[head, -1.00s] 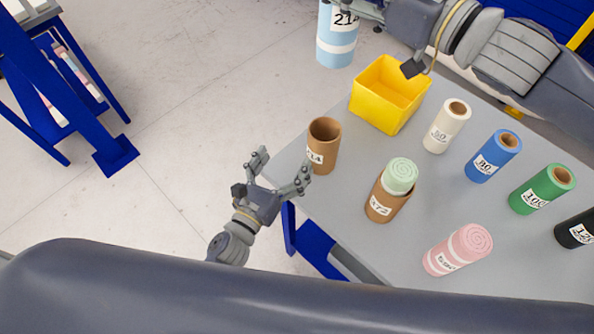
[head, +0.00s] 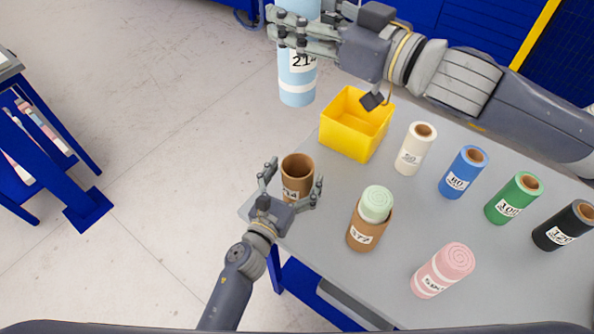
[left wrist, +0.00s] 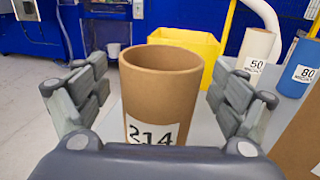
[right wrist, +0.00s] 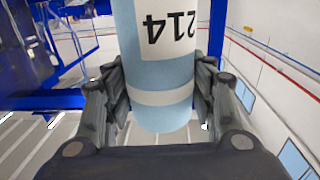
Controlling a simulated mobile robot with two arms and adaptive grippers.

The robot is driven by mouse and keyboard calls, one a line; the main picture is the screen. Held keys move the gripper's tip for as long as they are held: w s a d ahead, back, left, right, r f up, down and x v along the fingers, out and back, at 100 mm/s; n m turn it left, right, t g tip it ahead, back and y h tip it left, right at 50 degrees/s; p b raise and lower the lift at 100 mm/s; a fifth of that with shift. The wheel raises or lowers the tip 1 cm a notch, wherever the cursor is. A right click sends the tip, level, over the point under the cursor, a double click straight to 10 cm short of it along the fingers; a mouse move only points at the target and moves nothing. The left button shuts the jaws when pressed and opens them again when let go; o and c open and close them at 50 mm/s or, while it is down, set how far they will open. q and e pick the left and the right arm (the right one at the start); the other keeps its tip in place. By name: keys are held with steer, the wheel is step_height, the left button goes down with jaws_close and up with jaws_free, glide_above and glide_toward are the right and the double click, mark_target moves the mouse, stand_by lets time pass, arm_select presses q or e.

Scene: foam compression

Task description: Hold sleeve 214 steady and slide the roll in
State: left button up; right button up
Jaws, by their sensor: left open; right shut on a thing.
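Sleeve 214 is an open brown cardboard tube (head: 297,170) standing upright at the table's near left corner. Its label reads 214 in the left wrist view (left wrist: 158,85). My left gripper (head: 292,184) is open, with its fingers on either side of the sleeve and visible gaps to it in the left wrist view. My right gripper (head: 300,38) is shut on a light blue roll (head: 298,88) labelled 214. The roll hangs upright in the air beyond the yellow bin, away from the sleeve. It fills the middle of the right wrist view (right wrist: 160,95).
A yellow bin (head: 345,139) stands behind the sleeve. A brown sleeve (head: 362,234) with a green roll (head: 376,203) in it stands to the right, near a pink roll (head: 443,270). White, blue, green and black tubes line the table's right side. A blue rack stands at far left.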

arm_select(q)
steer(key=shift+w+d, duration=0.25)
steer(key=shift+w, duration=0.2)
steer(key=c, duration=1.2)
arm_select(e)
step_height(320, 180, down, 18)
